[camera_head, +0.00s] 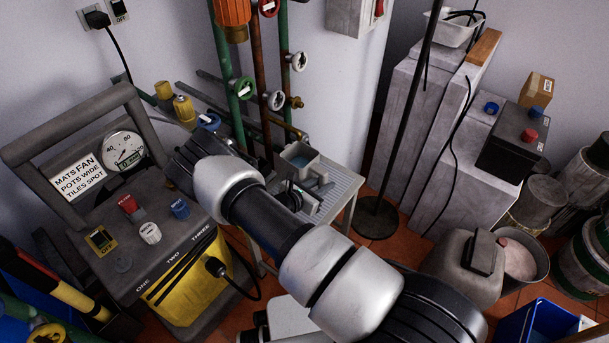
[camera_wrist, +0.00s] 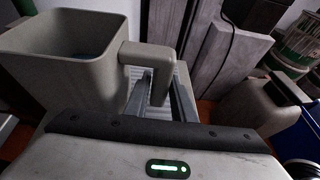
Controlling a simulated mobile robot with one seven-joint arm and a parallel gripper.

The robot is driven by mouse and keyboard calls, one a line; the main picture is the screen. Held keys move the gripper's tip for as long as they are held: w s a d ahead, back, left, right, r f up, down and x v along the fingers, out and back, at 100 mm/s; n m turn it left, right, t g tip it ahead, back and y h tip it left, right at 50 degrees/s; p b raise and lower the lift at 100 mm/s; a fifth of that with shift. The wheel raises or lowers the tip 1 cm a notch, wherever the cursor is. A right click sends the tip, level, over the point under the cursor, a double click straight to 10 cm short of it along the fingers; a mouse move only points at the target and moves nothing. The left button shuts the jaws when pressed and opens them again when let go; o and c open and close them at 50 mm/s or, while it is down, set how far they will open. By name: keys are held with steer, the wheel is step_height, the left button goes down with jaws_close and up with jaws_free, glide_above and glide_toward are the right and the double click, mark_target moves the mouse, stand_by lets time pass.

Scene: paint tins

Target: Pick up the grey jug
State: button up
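The grey jug (camera_head: 301,156) is a square, open-topped jug standing upright at the small light table, partly behind my arm. In the wrist view the jug (camera_wrist: 62,75) fills the upper left, with its angular handle on the right side. My gripper (camera_wrist: 165,92) has its two fingers apart, one on each side of the handle's upright part. The left finger passes between the handle and the jug's body. Whether either finger touches the handle is hard to tell.
The slatted light table (camera_head: 340,183) stands under the jug. Pipes with valves (camera_head: 243,88) rise close behind it. A yellow-and-grey machine (camera_head: 185,275) is at left. A dark pole (camera_head: 405,110) on a round base stands right of the table. Grey blocks and tins fill the right.

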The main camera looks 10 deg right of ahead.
mark_target(320, 177)
steer(key=shift+r, duration=0.1)
jaws_close()
steer(key=shift+r, duration=0.5)
step_height(320, 177, up, 3)
steer(key=shift+w+f+p, duration=0.1)
steer(key=shift+p, duration=0.75)
steer(key=s+a+p, duration=0.1)
steer(key=s+a, duration=0.1)
steer(key=s, duration=0.6)
steer(key=s+a+p, duration=0.2)
steer(key=s, duration=0.7)
steer(key=shift+s+a+f, duration=0.15)
steer(key=shift+s+a, duration=0.15)
steer(key=shift+a, duration=0.05)
